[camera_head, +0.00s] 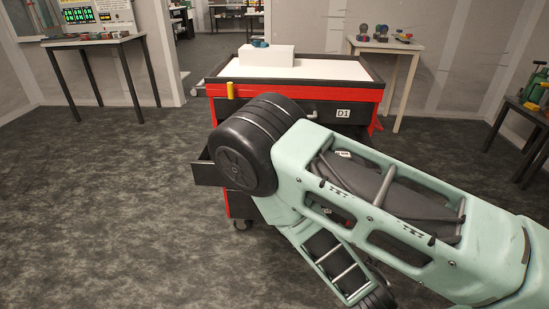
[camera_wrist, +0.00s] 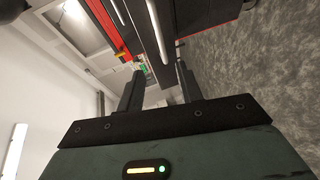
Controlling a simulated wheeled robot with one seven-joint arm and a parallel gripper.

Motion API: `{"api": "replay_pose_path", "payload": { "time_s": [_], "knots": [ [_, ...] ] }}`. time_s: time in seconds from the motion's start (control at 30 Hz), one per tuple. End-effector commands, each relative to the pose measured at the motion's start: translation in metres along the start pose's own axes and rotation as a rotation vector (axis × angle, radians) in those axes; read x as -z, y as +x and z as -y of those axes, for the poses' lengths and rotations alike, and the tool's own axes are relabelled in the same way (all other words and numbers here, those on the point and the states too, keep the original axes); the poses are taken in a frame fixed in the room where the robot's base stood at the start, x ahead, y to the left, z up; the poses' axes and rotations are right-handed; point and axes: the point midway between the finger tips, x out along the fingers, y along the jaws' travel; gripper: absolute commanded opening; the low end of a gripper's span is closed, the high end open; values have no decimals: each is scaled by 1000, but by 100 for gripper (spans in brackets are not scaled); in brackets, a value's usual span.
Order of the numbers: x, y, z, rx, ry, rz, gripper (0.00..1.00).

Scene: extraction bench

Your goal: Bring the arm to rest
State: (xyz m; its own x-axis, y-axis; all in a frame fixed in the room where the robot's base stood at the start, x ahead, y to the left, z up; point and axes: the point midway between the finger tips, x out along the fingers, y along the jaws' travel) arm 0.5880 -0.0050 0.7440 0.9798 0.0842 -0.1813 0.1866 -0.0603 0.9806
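My gripper (camera_wrist: 160,76) shows in the wrist view with its two dark fingers apart. No object is visibly held between them; the cart's red and black side shows beyond the fingertips. In the head view my pale green arm reaches from the lower right towards the cart and hides part of its front. The gripper itself is hidden in that view.
The red and black cart (camera_head: 300,90) has a white top bearing a white box (camera_head: 266,56). A lower drawer (camera_head: 207,173) stands out at left. Tables stand at back left (camera_head: 92,41), back right (camera_head: 385,46) and far right (camera_head: 520,113). Carpet at left is clear.

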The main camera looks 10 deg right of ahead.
Motion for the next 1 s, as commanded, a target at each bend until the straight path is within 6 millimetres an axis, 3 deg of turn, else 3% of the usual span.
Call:
{"api": "replay_pose_path", "payload": {
  "time_s": [0.13, 0.27, 0.53, 0.67, 0.8, 1.0],
  "knots": [
    [3, 3, -4, 38, 65, 24, 36],
    [13, 7, -10, 160, 253, 89, 36],
    [71, -11, -38, 551, 710, 211, 36],
    [102, -36, -64, 742, 852, 252, 36],
    [128, -74, -102, 933, 936, 302, 36],
    [139, -141, -162, 1148, 938, 411, 36]
  ]
}}
